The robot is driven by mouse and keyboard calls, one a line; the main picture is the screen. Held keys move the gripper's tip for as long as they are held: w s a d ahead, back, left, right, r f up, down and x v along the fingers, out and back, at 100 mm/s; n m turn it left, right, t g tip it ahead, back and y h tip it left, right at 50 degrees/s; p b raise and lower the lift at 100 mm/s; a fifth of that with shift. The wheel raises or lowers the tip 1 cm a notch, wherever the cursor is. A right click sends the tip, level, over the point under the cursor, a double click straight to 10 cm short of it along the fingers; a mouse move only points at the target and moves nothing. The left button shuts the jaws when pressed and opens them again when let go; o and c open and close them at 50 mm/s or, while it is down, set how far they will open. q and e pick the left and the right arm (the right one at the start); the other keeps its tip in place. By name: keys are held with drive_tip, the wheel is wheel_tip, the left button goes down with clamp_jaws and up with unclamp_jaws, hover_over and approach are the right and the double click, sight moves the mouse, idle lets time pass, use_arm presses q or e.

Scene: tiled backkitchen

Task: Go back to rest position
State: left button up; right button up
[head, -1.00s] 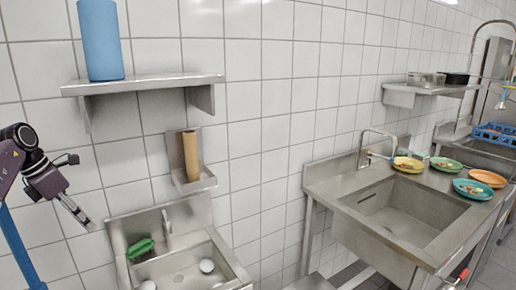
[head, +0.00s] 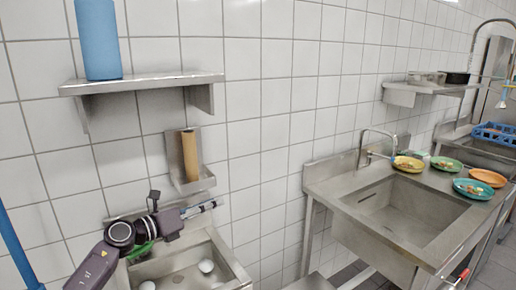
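My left gripper (head: 208,206) is in front of the small wall sink, on a dark arm that comes in from the lower left. It points right, just below the wall holder, and nothing shows in it. Its fingers are seen side-on, so their gap cannot be judged.
The small sink (head: 226,262) holds white round items (head: 206,266); a green item (head: 140,250) is partly hidden behind my arm. Above are a brown roll (head: 190,155) and a shelf (head: 150,82) with a blue cylinder (head: 98,40). A large sink (head: 400,212) with plates (head: 473,189) stands right.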

use_arm(q)
drive_tip(key=s+a+f+n+t+y, duration=0.1)
drive_tip(key=s+a+f+n+y, duration=0.4)
drive_tip(key=n, duration=0.5)
drive_tip(key=s+a+f+n+y, duration=0.2)
drive_tip(key=s+f+n+y, duration=0.35)
drive_tip(key=s+n, duration=0.35)
drive_tip(key=s+a+f+n+t+y, duration=0.1)
drive_tip(key=s+a+f+n+y, duration=0.4)
drive_tip(key=n, duration=0.7)
drive_tip(key=s+d+f+n+g+h, duration=0.15)
drive_tip(key=s+f+g, duration=0.3)
drive_tip(key=s, duration=0.55)
drive_tip(key=s+d+f+n+g+h, duration=0.1)
drive_tip(key=s+d+f+n+g, duration=0.3)
drive_tip(key=s, duration=0.6)
drive_tip(key=s+f+n+g+h, duration=0.1)
drive_tip(key=s+f+g, duration=0.1)
drive_tip(key=s+f, duration=0.65)
drive_tip(key=s+f+g+b, duration=0.25)
drive_tip(key=f+b, duration=0.25)
drive_tip(key=f, duration=2.2)
drive_tip(key=s+a+f+b, duration=0.3)
drive_tip(key=s+f+b, duration=0.2)
drive_tip(key=s+f, duration=1.3)
wheel_tip(320, 180, down, 4)
drive_tip(key=shift+s+a+f+m, duration=0.1)
drive_tip(key=shift+s+a+m, duration=0.1)
drive_tip(key=shift+m, duration=0.15)
